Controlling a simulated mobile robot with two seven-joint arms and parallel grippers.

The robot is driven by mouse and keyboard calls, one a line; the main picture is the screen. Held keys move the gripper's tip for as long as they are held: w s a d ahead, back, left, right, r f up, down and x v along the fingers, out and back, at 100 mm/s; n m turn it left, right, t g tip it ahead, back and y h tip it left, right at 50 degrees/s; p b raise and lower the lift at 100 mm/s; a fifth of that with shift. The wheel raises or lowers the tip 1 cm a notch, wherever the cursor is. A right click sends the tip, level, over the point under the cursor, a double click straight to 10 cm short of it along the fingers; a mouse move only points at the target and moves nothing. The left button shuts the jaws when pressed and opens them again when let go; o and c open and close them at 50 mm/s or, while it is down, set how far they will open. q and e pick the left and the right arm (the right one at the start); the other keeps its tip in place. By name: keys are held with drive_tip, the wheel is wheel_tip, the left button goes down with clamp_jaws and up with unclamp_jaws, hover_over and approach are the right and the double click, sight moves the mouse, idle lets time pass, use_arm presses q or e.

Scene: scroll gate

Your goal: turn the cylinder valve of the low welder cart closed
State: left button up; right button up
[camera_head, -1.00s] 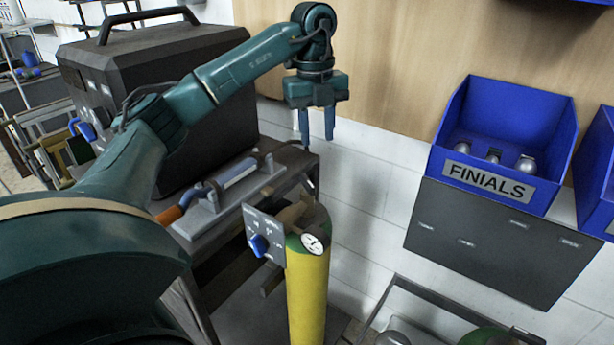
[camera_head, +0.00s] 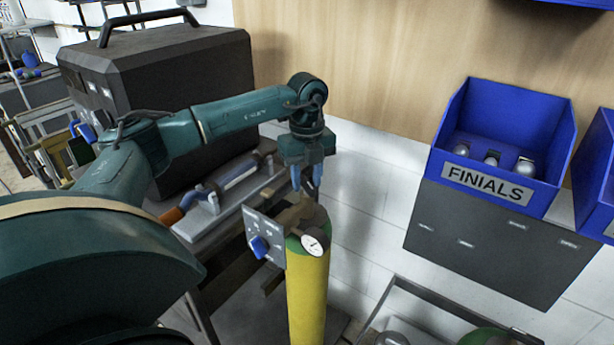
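The yellow gas cylinder (camera_head: 307,292) stands upright at the cart, with a green shoulder. A round white gauge (camera_head: 312,245) and a brass-brown valve top (camera_head: 296,215) sit on it. A grey panel (camera_head: 264,236) with a blue knob (camera_head: 260,246) is beside the valve, to the left. My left gripper (camera_head: 306,184) points down just above the valve top, fingers a little apart with nothing seen between them. Whether the fingertips touch the valve cannot be told. The gripper hides part of the area behind it. My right gripper is not in view.
A large dark welder box (camera_head: 170,90) stands on the cart behind my arm. A blue FINIALS bin (camera_head: 500,150) hangs on the right wall. A metal frame (camera_head: 430,300) stands low right.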

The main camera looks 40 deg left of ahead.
use_arm(q)
drive_tip(key=shift+f, duration=0.1)
drive_tip(key=shift+c, duration=0.3)
clamp_jaws()
